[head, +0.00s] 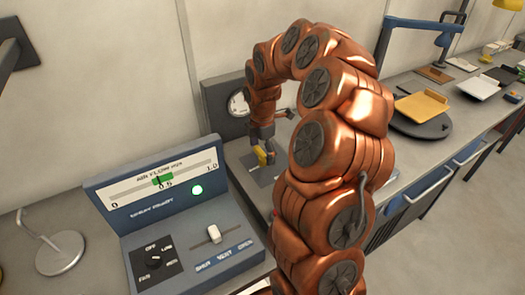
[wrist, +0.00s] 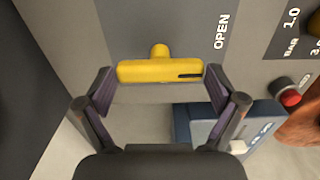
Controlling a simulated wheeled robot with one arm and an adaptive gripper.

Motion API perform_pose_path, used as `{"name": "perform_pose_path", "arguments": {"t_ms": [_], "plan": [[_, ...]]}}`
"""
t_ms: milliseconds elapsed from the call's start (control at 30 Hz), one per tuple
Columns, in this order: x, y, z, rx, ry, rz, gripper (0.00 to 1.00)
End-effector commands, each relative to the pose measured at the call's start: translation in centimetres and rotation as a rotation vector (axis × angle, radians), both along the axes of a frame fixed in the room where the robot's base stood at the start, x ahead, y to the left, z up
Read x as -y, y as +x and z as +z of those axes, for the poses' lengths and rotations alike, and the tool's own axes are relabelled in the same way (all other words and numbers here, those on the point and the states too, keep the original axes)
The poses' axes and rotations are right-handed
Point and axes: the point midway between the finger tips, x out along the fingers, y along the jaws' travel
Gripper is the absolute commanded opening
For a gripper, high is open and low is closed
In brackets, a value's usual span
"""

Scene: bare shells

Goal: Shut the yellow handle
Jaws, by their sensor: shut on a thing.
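The yellow handle (wrist: 160,71) is a bar on a short stem, set on a grey panel (wrist: 150,20) in the wrist view. The word OPEN is printed on the panel to the right of the handle. My gripper (wrist: 160,80) has one dark finger at each end of the bar and is shut on it. In the head view the handle (head: 262,156) is a small yellow spot under my gripper (head: 267,150), partly covered by it. The handle's exact angle is hard to tell there.
A blue-grey air flow box (head: 195,240) with a lit green lamp, dial and white slider stands at the front left. A round gauge (head: 238,104) is behind my gripper. A red-capped knob (wrist: 290,97) is right of the handle. A lamp base (head: 60,252) stands far left.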

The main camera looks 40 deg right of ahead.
Motion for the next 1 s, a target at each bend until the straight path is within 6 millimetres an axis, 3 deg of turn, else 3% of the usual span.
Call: {"name": "perform_pose_path", "arguments": {"t_ms": [367, 1000], "plan": [[0.01, 0.01, -0.58, 0.000, -0.001, -0.169, 0.59], [0.07, 0.07, -0.49, 0.004, 0.001, -0.768, 0.59]]}}
